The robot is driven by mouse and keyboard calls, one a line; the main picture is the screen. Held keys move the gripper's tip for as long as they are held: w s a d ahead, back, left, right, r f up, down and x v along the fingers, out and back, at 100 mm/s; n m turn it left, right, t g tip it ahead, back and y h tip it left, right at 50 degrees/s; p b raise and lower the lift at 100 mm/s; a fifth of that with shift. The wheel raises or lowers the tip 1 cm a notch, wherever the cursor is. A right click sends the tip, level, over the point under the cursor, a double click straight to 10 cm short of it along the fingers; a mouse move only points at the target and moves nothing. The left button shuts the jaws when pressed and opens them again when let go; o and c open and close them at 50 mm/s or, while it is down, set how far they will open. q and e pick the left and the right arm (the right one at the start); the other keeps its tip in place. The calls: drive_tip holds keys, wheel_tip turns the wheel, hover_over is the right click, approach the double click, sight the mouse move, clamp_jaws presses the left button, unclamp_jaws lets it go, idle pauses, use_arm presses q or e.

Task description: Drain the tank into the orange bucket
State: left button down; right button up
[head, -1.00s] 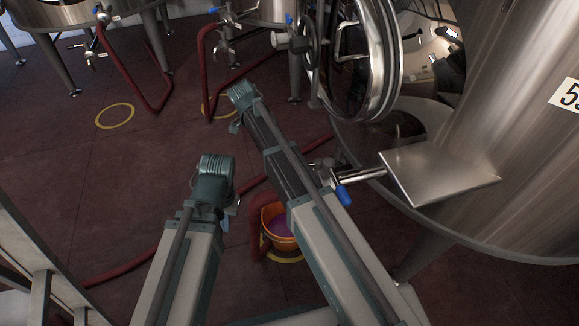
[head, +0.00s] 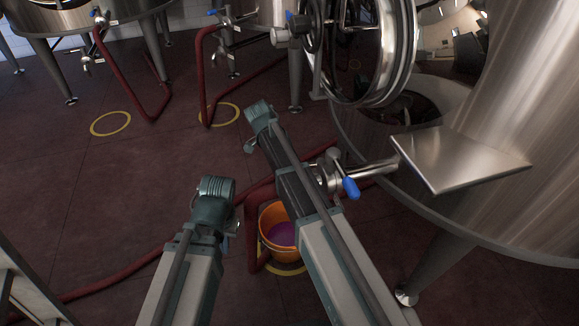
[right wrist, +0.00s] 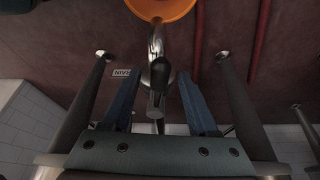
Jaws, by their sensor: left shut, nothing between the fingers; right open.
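The orange bucket (head: 268,222) stands on the floor beside the tank, with purple liquid (head: 283,233) in it; my right arm hides its right side. The steel tank (head: 490,135) fills the right, its outlet valve (head: 325,180) above and right of the bucket. The valve's blue handle (head: 350,187) points down. My left gripper (head: 232,226) is shut and empty, left of the bucket. My right gripper (right wrist: 160,80) is open in the right wrist view, its fingers on either side of a metal pipe (right wrist: 157,70); contact cannot be told. The bucket's rim (right wrist: 162,10) shows at the top.
A red hose (head: 120,270) runs across the floor behind the bucket. A flat metal plate (head: 465,160) juts from the tank below its round hatch (head: 375,50). Tank legs stand at the right and back. Open floor lies to the left, with yellow rings (head: 110,124) on it.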

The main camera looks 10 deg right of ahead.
clamp_jaws()
idle(1.4)
